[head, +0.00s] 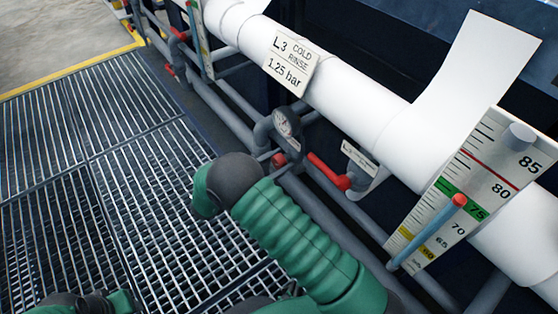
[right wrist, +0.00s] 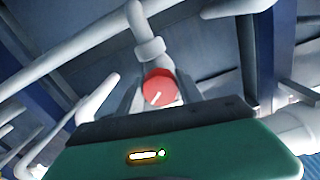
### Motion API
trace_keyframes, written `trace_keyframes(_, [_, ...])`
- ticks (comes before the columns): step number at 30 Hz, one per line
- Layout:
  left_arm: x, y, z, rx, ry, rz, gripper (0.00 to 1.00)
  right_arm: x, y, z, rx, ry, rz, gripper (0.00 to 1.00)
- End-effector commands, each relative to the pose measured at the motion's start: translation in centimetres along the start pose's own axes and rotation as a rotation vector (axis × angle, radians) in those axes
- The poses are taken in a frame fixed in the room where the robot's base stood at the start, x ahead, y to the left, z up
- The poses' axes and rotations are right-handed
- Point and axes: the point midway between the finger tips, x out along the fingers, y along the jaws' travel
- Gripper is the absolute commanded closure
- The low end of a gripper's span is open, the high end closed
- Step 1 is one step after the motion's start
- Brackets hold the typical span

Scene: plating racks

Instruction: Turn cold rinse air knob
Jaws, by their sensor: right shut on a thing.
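The cold rinse air knob (right wrist: 158,88) is red with a white pointer line and sits on a grey pipe. In the head view the red knob (head: 279,159) shows below the round gauge (head: 287,122), just past my right wrist. My right gripper (right wrist: 160,98) is shut on the knob, with one grey finger at each side of it in the right wrist view. In the head view my right arm hides the fingers. My left gripper is not in view; only green and dark arm parts show at the lower left.
A red-handled valve (head: 330,172) sits right of the knob. A large white pipe (head: 370,115) runs above. A scale board (head: 480,185) with a red-tipped tube stands at the right. Grey pipes border the metal grating floor (head: 110,150), which is open at the left.

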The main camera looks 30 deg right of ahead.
Motion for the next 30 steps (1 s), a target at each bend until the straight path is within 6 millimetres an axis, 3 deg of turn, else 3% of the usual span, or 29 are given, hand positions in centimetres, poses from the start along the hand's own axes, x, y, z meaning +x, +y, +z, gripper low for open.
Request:
trace_keyframes(5, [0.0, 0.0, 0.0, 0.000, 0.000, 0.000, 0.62, -0.3, 0.0, 0.2, -0.002, -0.006, -0.004, 0.97])
trace_keyframes(6, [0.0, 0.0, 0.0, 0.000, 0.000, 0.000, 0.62, -0.3, 0.0, 0.2, -0.003, -0.006, -0.004, 0.52])
trace_keyframes(9, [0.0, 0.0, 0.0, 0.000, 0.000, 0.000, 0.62, -0.2, 0.0, 0.2, -0.002, -0.005, -0.003, 0.39])
trace_keyframes(20, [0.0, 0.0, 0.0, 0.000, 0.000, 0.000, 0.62, -0.5, 0.0, 0.1, -0.001, -0.003, -0.002, 0.37])
trace_keyframes(23, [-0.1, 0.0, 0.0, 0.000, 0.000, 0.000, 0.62, -1.9, -0.1, 0.1, -0.001, -0.004, -0.004, 0.37])
trace_keyframes(30, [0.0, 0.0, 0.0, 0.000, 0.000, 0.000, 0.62, -8.7, 0.0, 0.3, -0.002, -0.005, -0.006, 0.37])
